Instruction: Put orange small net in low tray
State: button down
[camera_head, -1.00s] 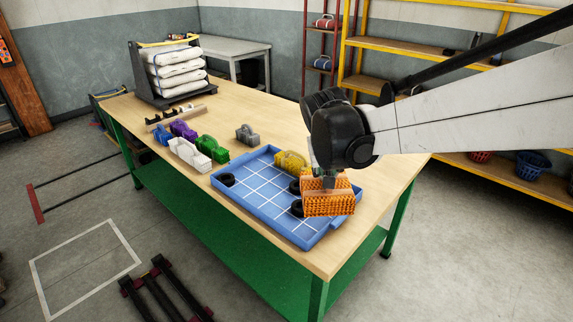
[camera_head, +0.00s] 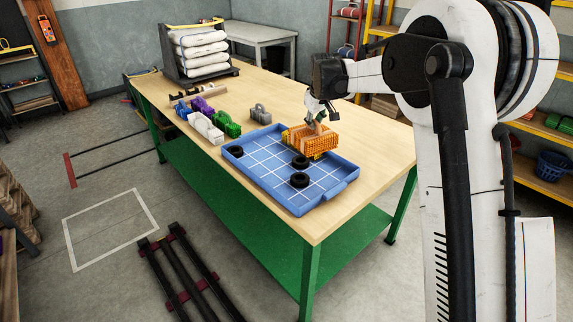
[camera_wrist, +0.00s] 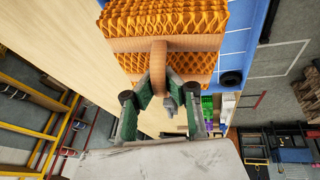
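The orange small net (camera_head: 314,138) is a bundle of orange mesh with a loop handle.
Black rings (camera_head: 299,180) lie in the tray, whose middle and near part are otherwise bare. White (camera_head: 205,127), green (camera_head: 228,125), purple (camera_head: 201,106) and grey (camera_head: 259,113) nets stand on the wooden table (camera_head: 325,205) left of and behind the tray. A rack of white bundles (camera_head: 198,52) is at the back.

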jog(key=w+a+f+n, duration=0.2)
jog(key=w+f, duration=0.1)
jog(key=w, duration=0.4)
jog(key=shift+y, duration=0.4)
jog(key=shift+s+d+f, duration=0.95)
jog(key=shift+d+f, duration=0.65)
jog(key=shift+f, duration=0.3)
jog(key=shift+s+d+f, duration=1)
jog(key=shift+d+f, duration=0.55)
jog(key=shift+f, duration=0.35)
jog(key=shift+s+d+f, duration=0.95)
jog(key=shift+d+f, duration=0.65)
jog(key=shift+f, duration=0.3)
jog(key=shift+f, duration=0.3)
jog(key=c, duration=1.9)
grip_release()
jog(key=shift+r, duration=0.1)
jog(key=shift+r, duration=0.1)
